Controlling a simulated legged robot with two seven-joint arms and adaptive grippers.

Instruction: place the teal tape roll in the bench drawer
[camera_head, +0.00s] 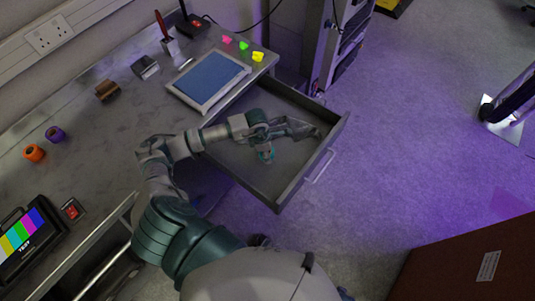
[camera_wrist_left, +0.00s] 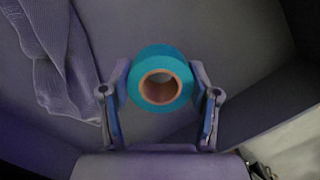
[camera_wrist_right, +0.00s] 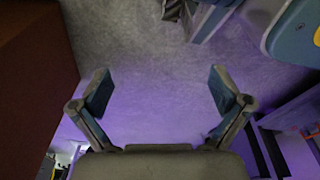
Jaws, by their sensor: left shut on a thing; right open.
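The teal tape roll (camera_wrist_left: 160,62) is held between the two fingers of my left gripper (camera_wrist_left: 160,86), its round core hole facing the camera. I cannot tell whether the roll touches the drawer floor. My right gripper (camera_wrist_right: 160,88) is open and empty, above the purple-lit floor; it is not visible in the head view.
A grey knitted cloth or glove (camera_wrist_left: 62,65) lies in the drawer beside the roll. On the bench stand a blue-topped tray (camera_head: 208,78), orange (camera_head: 34,153) and purple (camera_head: 55,134) rolls, a brown roll (camera_head: 107,90) and a colour-bar screen (camera_head: 28,238). A brown box (camera_head: 465,262) stands at lower right.

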